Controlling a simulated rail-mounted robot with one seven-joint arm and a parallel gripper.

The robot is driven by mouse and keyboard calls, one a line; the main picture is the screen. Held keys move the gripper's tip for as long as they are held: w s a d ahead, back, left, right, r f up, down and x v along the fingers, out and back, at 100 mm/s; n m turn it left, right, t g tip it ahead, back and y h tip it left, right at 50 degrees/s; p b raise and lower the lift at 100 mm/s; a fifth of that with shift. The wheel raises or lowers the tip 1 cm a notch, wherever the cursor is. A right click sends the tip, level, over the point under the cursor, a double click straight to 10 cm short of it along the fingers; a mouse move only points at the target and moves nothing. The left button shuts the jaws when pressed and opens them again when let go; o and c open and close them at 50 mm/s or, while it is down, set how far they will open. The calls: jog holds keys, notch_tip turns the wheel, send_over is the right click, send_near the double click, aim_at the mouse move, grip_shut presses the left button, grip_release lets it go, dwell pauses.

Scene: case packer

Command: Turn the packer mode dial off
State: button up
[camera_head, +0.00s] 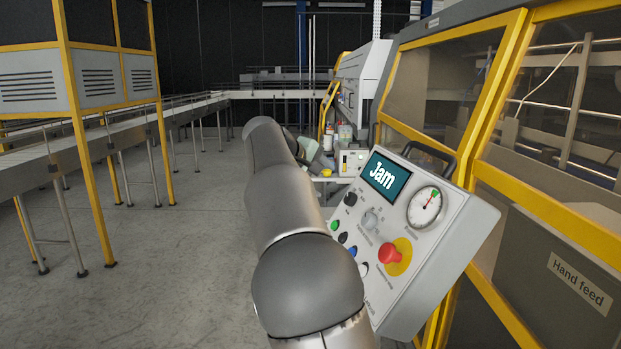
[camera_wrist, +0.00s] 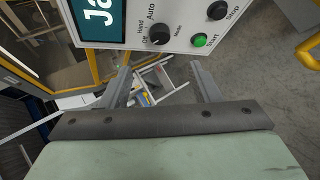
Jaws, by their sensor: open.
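The mode dial (camera_wrist: 160,35) is a round black knob on the light grey control panel (camera_head: 396,298). In the wrist view the labels Off, Hand and Auto stand around it; I cannot tell clearly which one its pointer marks. The dial also shows in the head view (camera_head: 350,199) below the screen. My gripper (camera_wrist: 160,70) is open, its two grey fingers apart with nothing between them. The dial lies beyond the fingertips, near the line midway between them, and is not touched. In the head view my arm hides most of the gripper.
The panel's screen (camera_head: 386,176) reads Jam. Close to the dial are the green Start button (camera_wrist: 199,40) and black Stop button (camera_wrist: 217,10). A red emergency stop (camera_head: 390,253) and a gauge (camera_head: 425,207) stand out too. Yellow-framed guards (camera_head: 559,212) are at right; open floor lies left.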

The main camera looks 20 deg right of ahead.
jog(key=v, duration=0.4)
dwell(0.3)
